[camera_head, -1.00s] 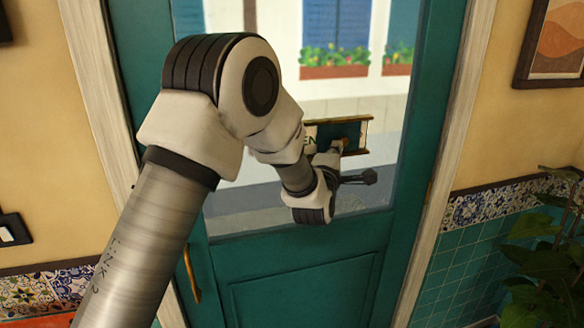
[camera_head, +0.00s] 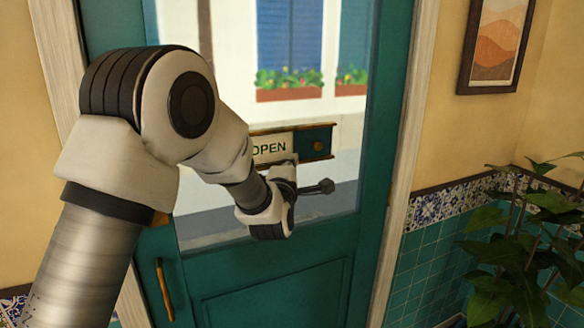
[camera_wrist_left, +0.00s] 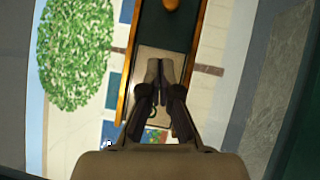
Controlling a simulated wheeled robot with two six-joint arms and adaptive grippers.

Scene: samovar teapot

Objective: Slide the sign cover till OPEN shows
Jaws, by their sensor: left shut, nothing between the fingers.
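The sign is a brass-railed frame (camera_head: 256,131) on the glass of the teal door. The dark green sliding cover (camera_head: 306,139) with a round brass knob (camera_head: 318,146) sits at the right end of the rails, beside the word. The cover (camera_wrist_left: 166,27) and knob (camera_wrist_left: 172,4) also show in the wrist view. My left gripper (camera_wrist_left: 160,64) is shut and empty, in front of the cream plate and apart from the knob. My right gripper is out of view.
The teal door (camera_head: 270,290) has a brass handle (camera_head: 164,289) at lower left. A leafy plant (camera_head: 525,240) stands at the right by the tiled wall. A framed picture (camera_head: 496,45) hangs above it. My left arm covers much of the left side.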

